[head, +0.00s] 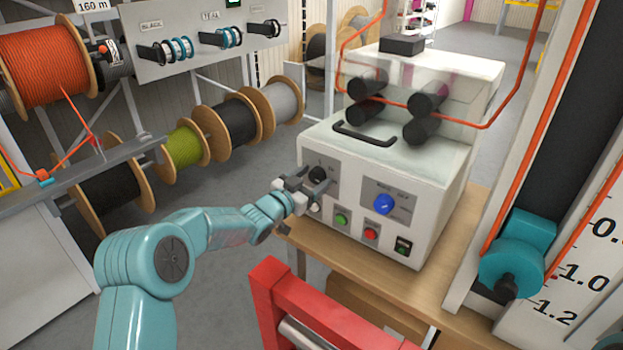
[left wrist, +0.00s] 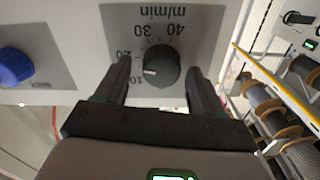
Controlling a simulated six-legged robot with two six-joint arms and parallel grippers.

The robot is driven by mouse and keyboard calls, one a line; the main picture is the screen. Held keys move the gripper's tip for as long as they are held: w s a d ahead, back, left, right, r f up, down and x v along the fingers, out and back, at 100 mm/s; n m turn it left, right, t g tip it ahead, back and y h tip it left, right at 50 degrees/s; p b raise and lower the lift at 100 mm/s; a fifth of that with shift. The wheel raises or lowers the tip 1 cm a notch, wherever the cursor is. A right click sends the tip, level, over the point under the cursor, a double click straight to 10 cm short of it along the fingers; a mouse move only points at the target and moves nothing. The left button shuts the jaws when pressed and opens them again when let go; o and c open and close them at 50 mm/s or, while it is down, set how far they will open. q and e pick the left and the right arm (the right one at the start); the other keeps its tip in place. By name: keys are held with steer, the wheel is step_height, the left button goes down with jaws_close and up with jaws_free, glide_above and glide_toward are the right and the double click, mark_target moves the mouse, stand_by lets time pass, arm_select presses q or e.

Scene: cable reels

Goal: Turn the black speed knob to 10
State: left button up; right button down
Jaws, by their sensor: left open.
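The black speed knob (head: 318,174) is on the front panel of the white machine (head: 340,225). In the left wrist view the knob (left wrist: 162,66) has a scale marked m/min, seen upside down, with 10, 20, 30 and 40 around it. Its white pointer line is on the side of the 10 and 20 marks and looks nearer 10. My left gripper (head: 305,190) is at the panel, in front of the knob. In the left wrist view its two fingers (left wrist: 157,88) are open, one on each side of the knob, with gaps showing. My right gripper is not in view.
A blue knob (head: 384,204) is right of the speed knob. Green (head: 341,219) and red (head: 371,233) buttons and a dark switch (head: 402,246) are below. A red frame (head: 315,310) stands in front. Cable reels (head: 232,125) are at left.

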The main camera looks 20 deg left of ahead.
arm_select(q)
steer(key=c, duration=1.1)
steer(key=shift+o, duration=0.2)
steer(key=shift+n, duration=0.4)
steer(key=shift+a+n+b, duration=0.1)
steer(key=shift+n+b, duration=0.2)
steer(key=shift+n, duration=1.2)
steer(key=n, duration=0.5)
steer(key=shift+a+n+p, duration=0.1)
steer(key=shift+n+p, duration=0.2)
steer(key=shift+n, duration=0.1)
steer(key=o, duration=1.1)
steer(key=shift+c, duration=0.2)
